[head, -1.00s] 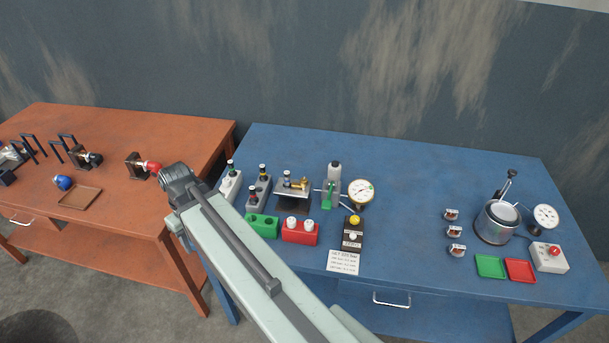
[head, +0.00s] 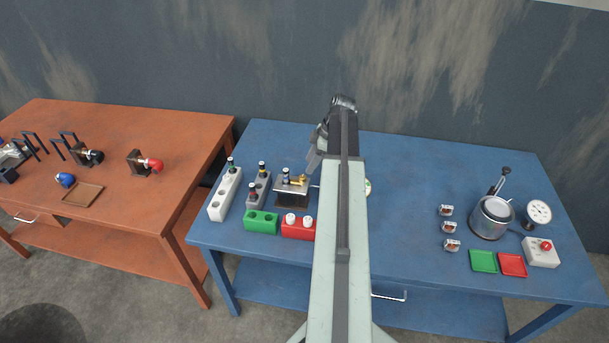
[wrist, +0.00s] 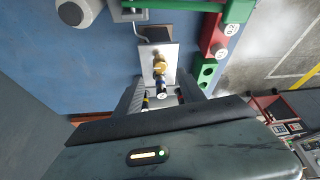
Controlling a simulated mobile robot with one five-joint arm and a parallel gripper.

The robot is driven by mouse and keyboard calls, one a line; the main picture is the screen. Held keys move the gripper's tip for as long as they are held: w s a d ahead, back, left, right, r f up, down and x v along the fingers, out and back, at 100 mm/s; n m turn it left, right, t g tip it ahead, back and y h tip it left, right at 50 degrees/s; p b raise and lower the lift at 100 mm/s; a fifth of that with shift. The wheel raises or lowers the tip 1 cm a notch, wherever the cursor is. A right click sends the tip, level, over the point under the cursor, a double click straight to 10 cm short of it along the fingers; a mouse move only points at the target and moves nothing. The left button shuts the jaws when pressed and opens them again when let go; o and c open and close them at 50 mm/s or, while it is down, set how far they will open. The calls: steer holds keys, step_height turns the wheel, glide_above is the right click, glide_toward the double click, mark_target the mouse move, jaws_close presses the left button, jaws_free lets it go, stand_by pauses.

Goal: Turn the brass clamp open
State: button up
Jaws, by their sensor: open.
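The brass clamp (head: 300,180) sits on top of a metal test stand (head: 292,198) on the blue table. An injector with a dark top (head: 286,173) stands at the clamp's left. In the wrist view the brass clamp (wrist: 159,69) lies just beyond my fingertips, on the pale plate of the stand (wrist: 172,50). The injector's blue end (wrist: 162,92) shows between my fingers in that view. My gripper (head: 313,162) is open, above and slightly right of the clamp in the head view. The wrist view shows its two fingers (wrist: 161,94) apart, with no visible contact.
A white rack (head: 224,196) and a grey rack (head: 258,188) stand left of the stand. A green block (head: 261,222) and a red block (head: 298,229) stand in front. My arm hides the pump and most of its gauge.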

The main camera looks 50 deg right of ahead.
mark_target(303, 176)
steer(key=b+x, duration=0.5)
steer(key=x, duration=0.2)
steer(key=shift+s+d, duration=0.1)
steer(key=shift+r, duration=0.1)
jaws_close()
steer(key=shift+r, duration=0.1)
